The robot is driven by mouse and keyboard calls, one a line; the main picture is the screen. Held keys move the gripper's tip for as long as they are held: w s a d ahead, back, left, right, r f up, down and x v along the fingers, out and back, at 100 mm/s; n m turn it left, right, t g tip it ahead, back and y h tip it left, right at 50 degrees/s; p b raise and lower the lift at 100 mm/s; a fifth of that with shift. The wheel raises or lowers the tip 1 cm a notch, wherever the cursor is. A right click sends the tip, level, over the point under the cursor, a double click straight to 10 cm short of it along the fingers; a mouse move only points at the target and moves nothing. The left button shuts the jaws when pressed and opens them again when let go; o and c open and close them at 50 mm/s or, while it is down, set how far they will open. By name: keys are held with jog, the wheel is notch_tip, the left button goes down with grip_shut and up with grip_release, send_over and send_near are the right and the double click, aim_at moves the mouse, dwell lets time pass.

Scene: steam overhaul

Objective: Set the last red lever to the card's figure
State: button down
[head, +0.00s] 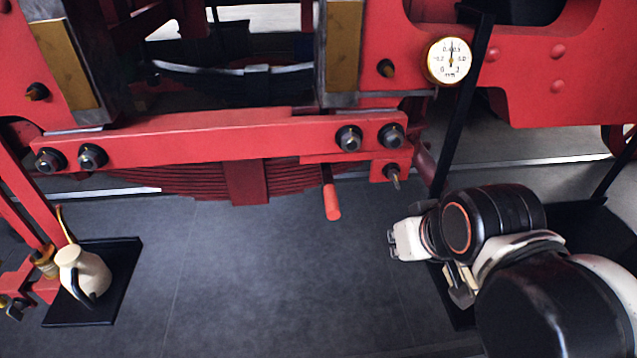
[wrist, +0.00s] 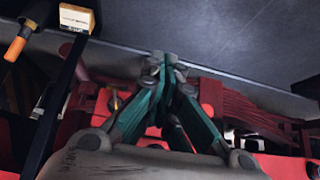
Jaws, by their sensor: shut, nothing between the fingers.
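A red lever (head: 331,195) with a rounded end hangs below the right end of the red beam in the head view. A round white dial gauge (head: 451,60) sits up and to the right of it, its needle about upright. My gripper (wrist: 165,62) is shut and empty in the wrist view, its tips together in front of the red frame. In the head view my arm mostly hides it, right of the lever and apart from it. A small pale card or block (wrist: 75,18) with an orange edge shows in the wrist view; any figure on it is too small to read.
A cream oil can (head: 82,275) stands on a black tray (head: 125,275) at the left. A dark post (head: 462,110) slants down near the gauge. An orange-handled rod (wrist: 15,48) shows in the wrist view. The grey floor (head: 270,285) below the lever is clear.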

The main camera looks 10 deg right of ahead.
aim_at(327, 179)
jog(key=w+a+r+n+g+y+p, duration=0.3)
jog(key=w+a+r+n+g+p, duration=0.3)
jog(key=w+a+r+n+p, duration=0.65)
jog(key=a+f+n+p, duration=0.1)
jog(key=a+f+n, duration=0.1)
jog(key=f, duration=0.4)
jog(key=a+f+n+p, duration=0.1)
jog(key=a+f+n, duration=0.2)
jog(key=f, duration=0.4)
jog(key=shift+m+g+y, duration=0.25)
jog(key=shift+g+y, duration=0.05)
jog(key=shift+g, duration=0.1)
jog(key=d, duration=0.1)
jog(key=d+r, duration=0.1)
jog(key=d, duration=0.2)
jog(key=shift+w+d+r, duration=0.15)
jog(key=shift+d+r, duration=0.1)
jog(key=shift+r, duration=0.1)
